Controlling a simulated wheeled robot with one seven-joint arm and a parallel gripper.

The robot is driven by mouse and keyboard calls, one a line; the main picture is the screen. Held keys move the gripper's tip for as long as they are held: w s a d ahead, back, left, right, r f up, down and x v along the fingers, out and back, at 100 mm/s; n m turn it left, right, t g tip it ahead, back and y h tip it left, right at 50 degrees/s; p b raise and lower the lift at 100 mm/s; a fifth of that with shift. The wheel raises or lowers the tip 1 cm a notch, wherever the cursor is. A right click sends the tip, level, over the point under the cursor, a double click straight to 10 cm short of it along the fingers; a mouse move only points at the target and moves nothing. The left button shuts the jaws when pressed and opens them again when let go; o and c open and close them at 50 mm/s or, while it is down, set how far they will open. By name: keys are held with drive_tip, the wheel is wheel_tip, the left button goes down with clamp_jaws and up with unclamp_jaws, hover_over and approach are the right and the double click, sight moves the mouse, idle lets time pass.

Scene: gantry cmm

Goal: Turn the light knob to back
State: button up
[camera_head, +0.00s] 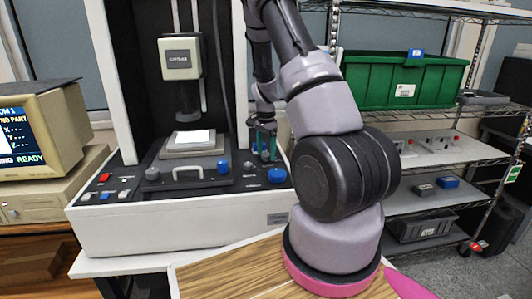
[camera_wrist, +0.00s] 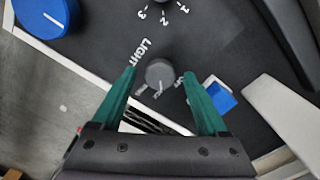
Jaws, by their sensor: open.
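The light knob (camera_wrist: 159,75) is a small round grey knob beside the word LIGHT on the dark panel in the wrist view. A pale pointer line on it aims toward the lower part of that picture. Small labels around it are too blurred to read surely. My gripper (camera_wrist: 160,72) has green fingers, open, one to each side of the knob with a gap showing on both sides. In the head view my gripper (camera_head: 263,142) is over the right part of the machine's panel, and I cannot make out the light knob there.
A large blue knob (camera_wrist: 47,14) and a blue block-like part (camera_wrist: 221,97) lie near the fingers. The machine's white column (camera_head: 241,75) stands just left of my arm. The grey plate (camera_head: 188,144) is further left. A rack with a green bin (camera_head: 400,82) stands right.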

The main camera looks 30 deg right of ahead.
wheel_tip(320, 180, up, 10)
drive_tip(key=shift+r, duration=0.15)
idle(0.6)
wheel_tip(320, 180, up, 9)
drive_tip(key=n+t+y, duration=0.1)
drive_tip(key=n+t, duration=0.1)
hover_over(266, 155)
drive_tip(key=s+a, duration=0.3)
drive_tip(key=a, duration=0.1)
drive_tip(key=s+a+r+n+t, duration=0.1)
drive_tip(key=s+a+r, duration=0.1)
drive_tip(key=s+r, duration=0.15)
drive_tip(key=s+a+r+n, duration=0.1)
drive_tip(key=s+a+r, duration=0.15)
drive_tip(key=r, duration=0.25)
drive_tip(key=s+a+r+n+t, duration=0.2)
drive_tip(key=s+a+r+n, duration=0.1)
drive_tip(key=s, duration=0.6)
drive_tip(key=s+a+r+n+t+y, duration=0.1)
drive_tip(key=s+a+r+n+t, duration=0.1)
drive_tip(key=s, duration=0.7)
wheel_tip(266, 155, up, 3)
drive_tip(key=shift+a+f+n, duration=0.1)
drive_tip(key=shift+a+n, duration=0.5)
drive_tip(key=shift+a, duration=0.25)
